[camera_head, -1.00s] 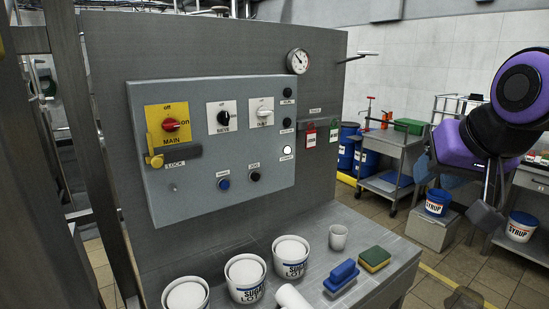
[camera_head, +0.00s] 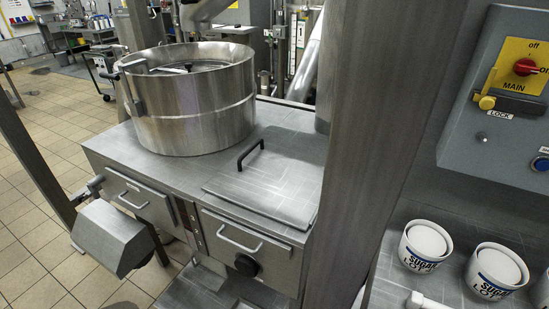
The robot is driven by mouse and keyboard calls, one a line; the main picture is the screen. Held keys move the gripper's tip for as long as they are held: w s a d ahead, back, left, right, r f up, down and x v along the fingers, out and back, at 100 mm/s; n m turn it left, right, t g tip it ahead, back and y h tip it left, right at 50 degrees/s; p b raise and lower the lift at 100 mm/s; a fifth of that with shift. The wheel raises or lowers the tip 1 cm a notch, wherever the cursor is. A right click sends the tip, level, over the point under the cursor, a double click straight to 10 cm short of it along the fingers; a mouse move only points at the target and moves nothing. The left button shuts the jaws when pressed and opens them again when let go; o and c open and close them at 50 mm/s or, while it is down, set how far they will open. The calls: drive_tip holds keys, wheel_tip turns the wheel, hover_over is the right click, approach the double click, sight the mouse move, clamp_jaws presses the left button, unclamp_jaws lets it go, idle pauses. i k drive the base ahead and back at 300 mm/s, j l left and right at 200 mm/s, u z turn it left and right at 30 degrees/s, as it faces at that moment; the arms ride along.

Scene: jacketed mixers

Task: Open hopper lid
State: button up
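A flat square grey metal lid (camera_head: 270,190) with a black bar handle (camera_head: 250,154) lies shut on top of the steel machine cabinet, right of a large round steel bowl (camera_head: 195,115). I take this lid to be the hopper lid; no label shows on it. A grey post stands close to the lid's right side. My gripper is not in this view, so its state and its place relative to the lid do not show.
A thick grey post (camera_head: 375,140) stands between the cabinet and the control panel (camera_head: 500,100). White sugar tubs (camera_head: 424,245) stand on a shelf at lower right. A grey boxy unit (camera_head: 110,238) juts out at lower left. Tiled floor (camera_head: 40,175) is open at left.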

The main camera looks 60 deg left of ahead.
sight(279, 176)
drive_tip(key=u, duration=1.95)
drive_tip(key=i+j, duration=0.1)
drive_tip(key=j, duration=0.25)
drive_tip(key=i+j+u, duration=0.1)
drive_tip(key=j, duration=0.2)
drive_tip(key=i+j, duration=0.15)
drive_tip(key=j, duration=0.15)
drive_tip(key=i+j+u, duration=0.1)
drive_tip(key=j, duration=0.25)
